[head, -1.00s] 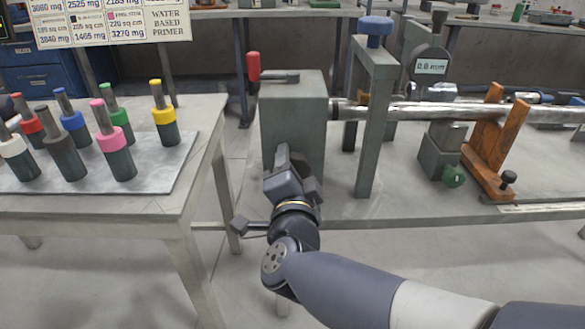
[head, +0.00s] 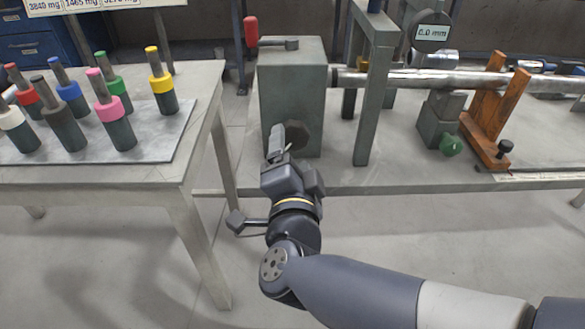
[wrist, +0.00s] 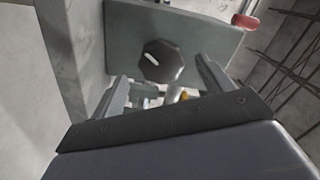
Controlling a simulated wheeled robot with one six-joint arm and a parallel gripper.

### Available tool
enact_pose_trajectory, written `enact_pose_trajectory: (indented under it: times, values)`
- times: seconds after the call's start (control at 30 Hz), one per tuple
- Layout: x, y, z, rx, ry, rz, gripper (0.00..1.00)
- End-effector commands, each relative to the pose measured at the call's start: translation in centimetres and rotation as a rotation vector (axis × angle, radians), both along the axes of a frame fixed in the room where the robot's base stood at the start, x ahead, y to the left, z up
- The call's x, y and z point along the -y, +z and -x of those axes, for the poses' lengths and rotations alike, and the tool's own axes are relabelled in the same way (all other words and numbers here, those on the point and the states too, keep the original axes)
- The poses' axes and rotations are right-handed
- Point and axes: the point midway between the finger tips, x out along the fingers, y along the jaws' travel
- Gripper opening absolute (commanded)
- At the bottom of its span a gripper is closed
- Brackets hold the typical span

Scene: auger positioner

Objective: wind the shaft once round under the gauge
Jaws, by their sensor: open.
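The shaft (head: 410,78), a bright metal bar, runs right from the grey-green headstock box (head: 290,75). The round gauge (head: 432,35) stands over the shaft; its display seems to read 0.0 mm. A dark faceted knob (head: 294,135) sits on the box's front face, partly behind my gripper (head: 282,140). In the wrist view the knob (wrist: 161,62) shows a white mark and lies ahead, between and beyond the fingers. My gripper (wrist: 165,82) is open and empty, with the knob apart from its fingers.
A red-handled lever (head: 252,32) tops the box. A green upright frame (head: 372,100) and a wooden rest (head: 495,110) stand along the shaft. A side table (head: 185,165) at left holds several colour-banded cylinders. Floor in front is clear.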

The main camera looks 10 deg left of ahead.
Motion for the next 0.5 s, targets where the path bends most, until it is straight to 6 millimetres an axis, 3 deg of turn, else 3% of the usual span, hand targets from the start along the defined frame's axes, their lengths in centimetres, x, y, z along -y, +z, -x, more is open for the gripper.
enact_pose_trajectory:
  times: [0.2,0.5]
  values:
    - [0.6,0.2,3.2,0.001,0.005,-0.001,0.75]
    - [1.2,0.1,5.0,0.001,0.000,0.000,0.75]
